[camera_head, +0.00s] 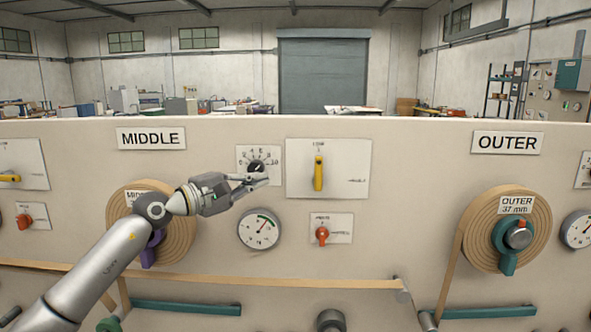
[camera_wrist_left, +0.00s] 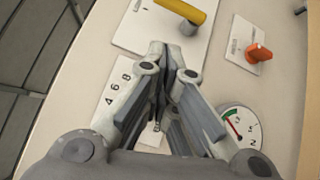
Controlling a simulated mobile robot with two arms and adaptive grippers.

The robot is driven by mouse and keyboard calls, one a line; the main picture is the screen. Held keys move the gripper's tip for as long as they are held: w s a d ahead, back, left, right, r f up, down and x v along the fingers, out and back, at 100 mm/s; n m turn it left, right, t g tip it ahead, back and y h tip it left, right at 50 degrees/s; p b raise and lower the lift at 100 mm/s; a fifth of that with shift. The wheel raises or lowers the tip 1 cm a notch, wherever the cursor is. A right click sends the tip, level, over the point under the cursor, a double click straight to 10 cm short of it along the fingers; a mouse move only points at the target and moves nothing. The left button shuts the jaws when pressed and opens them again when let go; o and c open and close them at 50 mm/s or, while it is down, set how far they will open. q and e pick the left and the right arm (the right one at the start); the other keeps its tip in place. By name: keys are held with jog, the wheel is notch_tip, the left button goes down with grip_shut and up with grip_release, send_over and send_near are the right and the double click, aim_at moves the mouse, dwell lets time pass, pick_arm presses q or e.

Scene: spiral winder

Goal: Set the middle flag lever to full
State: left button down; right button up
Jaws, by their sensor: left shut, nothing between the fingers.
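The MIDDLE panel has a yellow lever (camera_head: 318,174) on a white plate, its handle pointing vertically. Below it, a small orange lever (camera_head: 322,235) sits on its own plate, also roughly vertical. The plate labels are too small to tell which is the flag lever. My left gripper (camera_head: 262,181) is shut and empty, in front of the numbered dial (camera_head: 255,166), left of the yellow lever and above left of the orange one. In the left wrist view the shut fingertips (camera_wrist_left: 174,50) point toward the yellow lever (camera_wrist_left: 185,11); the orange lever (camera_wrist_left: 259,53) is to their right.
A round gauge (camera_head: 259,229) lies just below the gripper. A brown tape roll (camera_head: 180,234) is partly hidden behind my left arm. The OUTER sign (camera_head: 507,142) and its roll (camera_head: 480,257) are at the right. The panel between the yellow plate and OUTER roll is clear.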

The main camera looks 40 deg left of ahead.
aim_at(319, 174)
pick_arm(q)
jog(key=shift+s+a+r+m+y, duration=0.2)
jog(key=shift+s+a+r+m, duration=0.05)
jog(key=shift+r+m, duration=0.25)
jog(key=shift+s+a+r+m+y, duration=0.2)
jog(key=shift+r+m, duration=0.25)
jog(key=shift+m, duration=0.05)
jog(key=shift+w, duration=0.1)
jog(key=p+x, duration=0.7)
jog(key=x, duration=0.2)
jog(key=shift+w+r, duration=0.1)
jog(key=shift+r, duration=0.05)
jog(key=w+d+p, duration=0.2)
jog(key=shift+w+d, duration=0.1)
jog(key=shift+d, duration=0.2)
jog(key=shift+w+d+f+p, duration=0.15)
jog(key=shift+d+f+p, duration=0.05)
jog(key=shift+d+p, duration=0.35)
jog(key=shift+w+f, duration=0.1)
